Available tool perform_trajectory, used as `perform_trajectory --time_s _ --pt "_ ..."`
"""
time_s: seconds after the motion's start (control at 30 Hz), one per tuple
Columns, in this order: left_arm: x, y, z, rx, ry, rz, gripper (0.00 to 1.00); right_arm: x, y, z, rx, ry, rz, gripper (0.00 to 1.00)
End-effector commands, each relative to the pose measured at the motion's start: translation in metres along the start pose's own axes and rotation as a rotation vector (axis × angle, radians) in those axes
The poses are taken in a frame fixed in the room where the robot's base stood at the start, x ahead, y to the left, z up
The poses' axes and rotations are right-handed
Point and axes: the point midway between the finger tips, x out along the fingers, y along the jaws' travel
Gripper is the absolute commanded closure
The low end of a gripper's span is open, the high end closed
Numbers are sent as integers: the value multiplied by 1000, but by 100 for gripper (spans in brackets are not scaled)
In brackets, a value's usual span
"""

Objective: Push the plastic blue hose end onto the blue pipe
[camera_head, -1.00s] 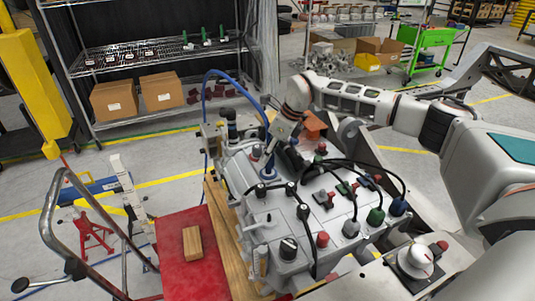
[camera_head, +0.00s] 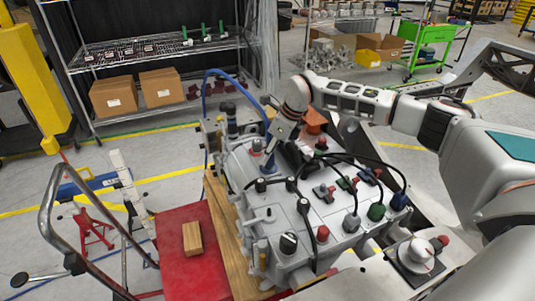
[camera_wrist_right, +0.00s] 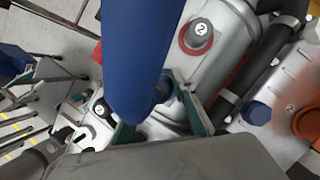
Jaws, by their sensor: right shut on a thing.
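The blue hose (camera_head: 238,84) arcs up from the left side of the grey chassis (camera_head: 262,228) and comes down to my right gripper (camera_head: 271,146). In the right wrist view the hose (camera_wrist_right: 145,45) is large and fills the upper middle. Its lower end lies between the teal fingers of my right gripper (camera_wrist_right: 156,118), which is shut on it. In the head view a blue upright piece (camera_head: 269,165) shows just below the gripper at the chassis top. I cannot tell whether it is the hose end or the blue pipe, nor whether they touch. My left gripper is not in view.
Black cables and coloured caps (camera_head: 376,211) crowd the chassis top on the right. A red cart top (camera_head: 180,268) with a wooden block (camera_head: 192,238) is at the front left. A wire shelf (camera_head: 160,55) stands behind, with open floor between.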

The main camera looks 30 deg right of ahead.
Motion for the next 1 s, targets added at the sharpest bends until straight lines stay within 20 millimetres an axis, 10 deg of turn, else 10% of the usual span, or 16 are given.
perform_trajectory --time_s 0.53,0.57,0.63,1.0 --pt "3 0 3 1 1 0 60 11 0 -5 1 3 1 100" --pt "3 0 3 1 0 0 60 10 0 -5 1 3 1 69" --pt "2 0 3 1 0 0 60 10 0 -5 0 3 1 55" --pt "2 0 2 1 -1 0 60 8 0 -4 0 1 0 55"
